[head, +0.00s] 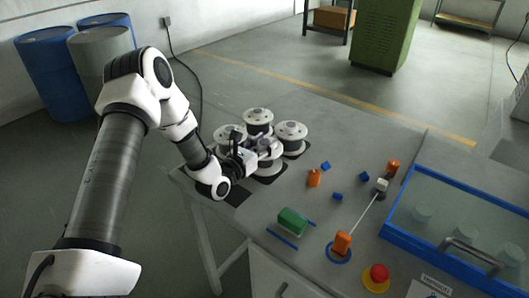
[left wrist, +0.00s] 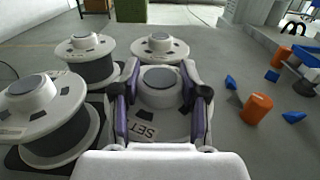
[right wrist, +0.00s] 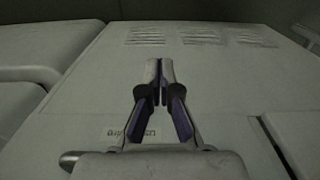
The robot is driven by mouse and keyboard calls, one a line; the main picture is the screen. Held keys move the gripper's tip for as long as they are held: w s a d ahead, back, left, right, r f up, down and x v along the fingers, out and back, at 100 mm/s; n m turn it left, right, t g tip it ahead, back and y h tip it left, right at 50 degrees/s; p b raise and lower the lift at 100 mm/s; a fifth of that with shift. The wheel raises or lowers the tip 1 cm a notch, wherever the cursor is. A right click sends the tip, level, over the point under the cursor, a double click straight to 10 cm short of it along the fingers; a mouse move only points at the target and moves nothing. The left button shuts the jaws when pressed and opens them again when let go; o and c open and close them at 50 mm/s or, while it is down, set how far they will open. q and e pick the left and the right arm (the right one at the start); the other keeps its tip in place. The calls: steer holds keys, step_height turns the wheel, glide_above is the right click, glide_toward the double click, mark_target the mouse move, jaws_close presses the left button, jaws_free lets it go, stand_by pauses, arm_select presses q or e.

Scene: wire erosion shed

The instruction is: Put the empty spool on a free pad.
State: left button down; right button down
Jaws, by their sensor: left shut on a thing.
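My left gripper (head: 254,155) is shut on a white spool (head: 270,153) with a grey hub cap; it also shows between the purple-lined fingers in the left wrist view (left wrist: 161,80). A label lies on its flange. I cannot tell whether it touches the dark pad (head: 271,175) below. Three other spools stand close by: a back one (head: 258,116), a right one (head: 291,130) and a left one (head: 221,132). A bare dark pad (head: 238,196) shows at the table's left edge, partly behind my arm. My right gripper (right wrist: 158,82) is shut and empty.
Orange pieces (head: 314,178) and blue blocks (head: 326,166) lie right of the spools. A green block (head: 292,221), a red button (head: 379,273) and a blue-framed clear cover (head: 450,200) are farther right. Grey tabletop (head: 345,130) is clear behind them.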

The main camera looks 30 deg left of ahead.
arm_select(q)
steer(key=shift+w+f, duration=0.1)
steer(key=shift+f, duration=0.6)
steer(key=shift+r, duration=0.2)
steer(key=shift+s+f, duration=0.2)
steer(key=c, duration=0.6)
jaws_free()
steer(key=shift+w, duration=0.1)
arm_select(e)
steer(key=shift+f, duration=0.5)
arm_select(q)
steer(key=shift+r, duration=0.15)
arm_select(e)
steer(key=shift+r, duration=0.1)
arm_select(q)
steer(key=shift+r+p, duration=0.25)
steer(key=shift+p, duration=0.05)
steer(key=s+p, duration=0.1)
steer(key=s, duration=0.2)
steer(key=s+p, duration=0.1)
steer(key=s, duration=0.3)
steer(key=s+a+p, duration=0.1)
steer(key=s, duration=0.3)
steer(key=shift+s+f, duration=0.15)
steer(key=shift+s, duration=0.35)
steer(key=shift+d+f, duration=0.1)
arm_select(e)
step_height(320, 180, up, 4)
steer(key=shift+f, duration=0.15)
